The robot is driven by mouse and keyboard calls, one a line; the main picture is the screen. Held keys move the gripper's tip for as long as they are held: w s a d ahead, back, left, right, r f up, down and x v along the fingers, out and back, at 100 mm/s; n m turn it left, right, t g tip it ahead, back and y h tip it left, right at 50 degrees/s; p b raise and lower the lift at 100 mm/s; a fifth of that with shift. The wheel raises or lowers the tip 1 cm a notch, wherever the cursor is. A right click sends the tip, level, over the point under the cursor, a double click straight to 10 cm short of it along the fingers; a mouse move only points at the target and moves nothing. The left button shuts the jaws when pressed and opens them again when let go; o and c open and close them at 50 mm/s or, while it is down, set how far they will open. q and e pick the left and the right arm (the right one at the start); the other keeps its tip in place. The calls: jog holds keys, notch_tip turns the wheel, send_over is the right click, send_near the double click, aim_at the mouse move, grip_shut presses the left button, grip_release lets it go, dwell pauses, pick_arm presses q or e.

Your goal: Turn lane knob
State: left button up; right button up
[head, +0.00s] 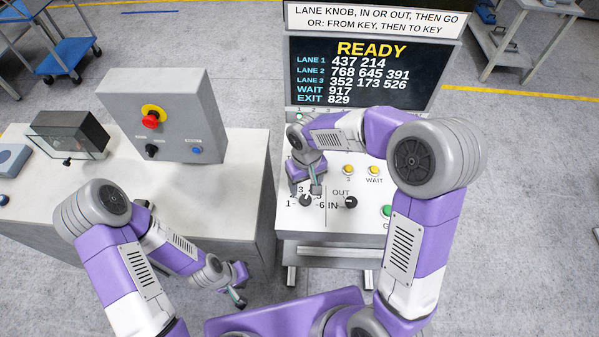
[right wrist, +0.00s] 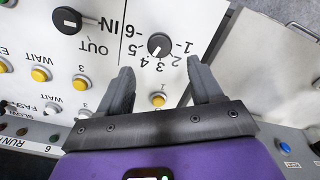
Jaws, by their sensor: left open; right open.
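The lane knob (head: 305,200) is a small round black knob on the white sloped panel, with numbers 1 to 6 around it. In the right wrist view the lane knob (right wrist: 158,44) lies just beyond the open fingertips, and its white mark points about toward 3 or 4; I cannot tell which. My right gripper (head: 316,188) is open above the panel, close to the knob; its two fingers (right wrist: 160,72) are apart with nothing between them. My left gripper (head: 239,298) is open and empty, low in front of the grey-white bench.
The black IN/OUT knob (head: 350,202) sits right of the lane knob, with yellow buttons (head: 348,169) behind and a green button (head: 387,211) to the right. The screen (head: 365,75) reads READY. A grey box with a red stop button (head: 151,119) stands on the left bench.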

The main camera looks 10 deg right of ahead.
aim_at(305, 199)
jog(key=shift+w, duration=0.15)
jog(key=f, duration=0.4)
jog(key=s+f, duration=0.1)
jog(key=f, duration=0.2)
jog(key=shift+w+r, duration=0.1)
jog(key=c, duration=1.1)
jog(key=shift+o, duration=0.2)
